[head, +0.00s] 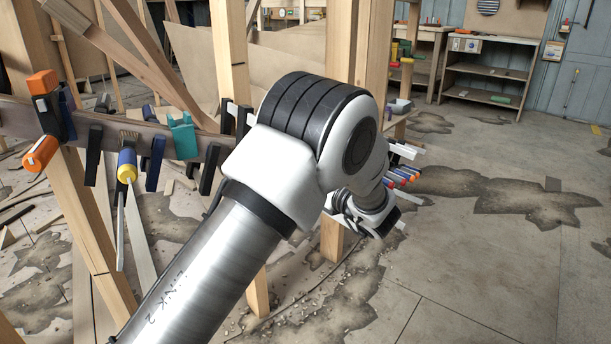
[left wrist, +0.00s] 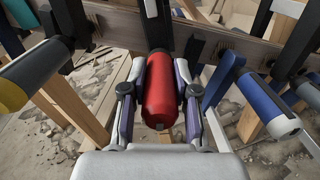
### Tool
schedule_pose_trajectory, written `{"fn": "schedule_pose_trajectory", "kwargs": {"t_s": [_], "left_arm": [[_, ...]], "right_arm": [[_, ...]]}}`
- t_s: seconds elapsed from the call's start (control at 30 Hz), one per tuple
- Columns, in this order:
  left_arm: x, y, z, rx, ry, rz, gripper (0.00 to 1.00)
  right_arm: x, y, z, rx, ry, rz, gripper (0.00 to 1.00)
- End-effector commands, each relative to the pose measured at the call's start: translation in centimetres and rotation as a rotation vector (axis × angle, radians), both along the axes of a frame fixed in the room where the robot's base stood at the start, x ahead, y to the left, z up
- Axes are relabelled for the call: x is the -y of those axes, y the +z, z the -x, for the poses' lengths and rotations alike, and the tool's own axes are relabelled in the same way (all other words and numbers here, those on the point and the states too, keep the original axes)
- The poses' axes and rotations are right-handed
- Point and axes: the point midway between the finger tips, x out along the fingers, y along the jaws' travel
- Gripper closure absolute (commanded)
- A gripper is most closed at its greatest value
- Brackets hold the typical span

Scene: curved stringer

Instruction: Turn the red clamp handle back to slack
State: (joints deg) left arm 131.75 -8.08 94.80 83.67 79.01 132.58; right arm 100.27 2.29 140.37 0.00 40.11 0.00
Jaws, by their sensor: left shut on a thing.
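The red clamp handle (left wrist: 161,98) is a rounded cylinder in the middle of the left wrist view, pointing toward the camera. My left gripper (left wrist: 161,68) has one finger on each side of it and is shut on it. The dark clamp body (left wrist: 157,28) behind the handle sits at the wooden stringer (left wrist: 215,38). In the head view my own left arm covers much of the middle, and I cannot make out the grip on the red handle there. My right gripper is not in view.
In the head view, several clamps, including a teal one (head: 184,137), line the stringer. Wooden posts (head: 230,60) stand close by. The floor at right is open.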

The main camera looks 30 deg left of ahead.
Motion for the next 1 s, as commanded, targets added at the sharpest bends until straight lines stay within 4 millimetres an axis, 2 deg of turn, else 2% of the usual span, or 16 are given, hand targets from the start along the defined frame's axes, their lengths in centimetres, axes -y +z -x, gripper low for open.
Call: {"fn": "schedule_pose_trajectory", "kwargs": {"t_s": [0.13,0.17,0.2,0.23,0.53,0.63,1.0], "left_arm": [[0.0,0.0,0.0,-0.001,0.0,0.0,1.0],[0.0,0.0,0.0,-0.001,0.0,0.0,0.67],[0.0,0.0,0.0,-0.001,0.0,0.0,0.53],[0.0,0.0,0.0,-0.001,0.0,0.0,0.45],[0.0,0.1,0.0,-0.001,0.0,0.0,0.45],[0.0,0.9,0.0,0.002,0.0,0.0,0.45],[0.0,8.6,0.0,0.002,0.0,0.001,0.45]], "right_arm": [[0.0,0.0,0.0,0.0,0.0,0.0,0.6],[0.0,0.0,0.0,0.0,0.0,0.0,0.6],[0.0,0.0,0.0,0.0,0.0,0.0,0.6],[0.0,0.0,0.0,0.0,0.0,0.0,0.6],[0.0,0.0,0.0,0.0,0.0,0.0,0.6],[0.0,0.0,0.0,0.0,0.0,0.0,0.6],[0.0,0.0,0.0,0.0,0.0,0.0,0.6]]}}
